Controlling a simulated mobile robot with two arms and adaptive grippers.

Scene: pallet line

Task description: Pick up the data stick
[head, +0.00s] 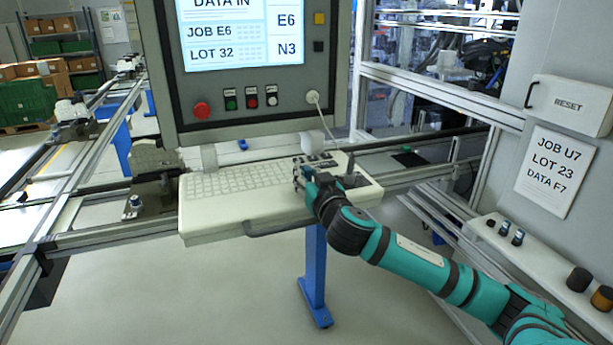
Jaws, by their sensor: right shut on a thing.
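My right gripper (303,174) is at the right part of the pale keyboard shelf (215,226), under the screen panel. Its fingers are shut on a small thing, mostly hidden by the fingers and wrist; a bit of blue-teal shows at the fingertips. I take it to be the data stick, but its shape and label cannot be made out. Whether it touches the shelf cannot be told. My left gripper is not in view.
The grey panel (250,129) with its screen (228,30) and buttons stands behind the shelf. A short dark stick (350,165) stands upright right of the gripper. At right are a white ledge (545,262) with small items, a RESET box (568,105) and a notice (548,170).

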